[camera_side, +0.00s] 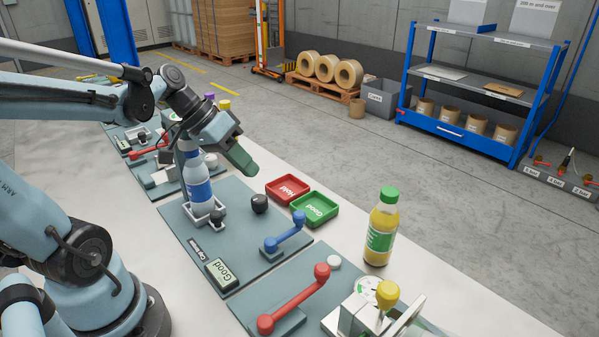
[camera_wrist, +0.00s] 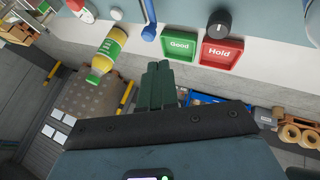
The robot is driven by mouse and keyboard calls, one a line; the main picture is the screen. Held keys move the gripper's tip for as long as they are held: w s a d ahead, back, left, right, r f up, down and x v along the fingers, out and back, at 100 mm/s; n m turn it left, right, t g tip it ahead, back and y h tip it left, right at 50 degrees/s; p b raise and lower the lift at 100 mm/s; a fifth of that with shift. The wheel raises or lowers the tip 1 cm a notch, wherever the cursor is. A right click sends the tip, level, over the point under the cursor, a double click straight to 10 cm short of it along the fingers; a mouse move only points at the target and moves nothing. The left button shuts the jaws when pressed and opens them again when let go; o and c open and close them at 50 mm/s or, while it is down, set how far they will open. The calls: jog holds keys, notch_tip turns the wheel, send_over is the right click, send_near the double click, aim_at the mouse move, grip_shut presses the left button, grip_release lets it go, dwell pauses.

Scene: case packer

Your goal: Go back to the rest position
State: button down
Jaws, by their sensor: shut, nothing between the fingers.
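My gripper (camera_side: 241,158) is shut and empty, raised above the bench between the blue-labelled bottle and the trays. Its dark green fingers (camera_wrist: 160,84) show closed together in the wrist view. A white bottle with a blue label (camera_side: 196,181) stands upright in a holder on a grey-green panel (camera_side: 240,262), just left of and below my gripper.
A red Hold tray (camera_side: 288,189) and a green Good tray (camera_side: 315,208) lie beside the panel. A blue lever (camera_side: 285,232), a red lever (camera_side: 293,299) and a black knob (camera_side: 259,203) stick up from the panels. Open floor lies beyond the bench.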

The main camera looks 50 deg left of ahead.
dwell(0.3)
jog(key=s+d+f+m+t+y, duration=0.1)
jog(key=d+y, duration=0.3)
jog(key=d, duration=0.2)
jog(key=shift+f+t+y, duration=0.15)
jog(key=shift+t+y, duration=0.15)
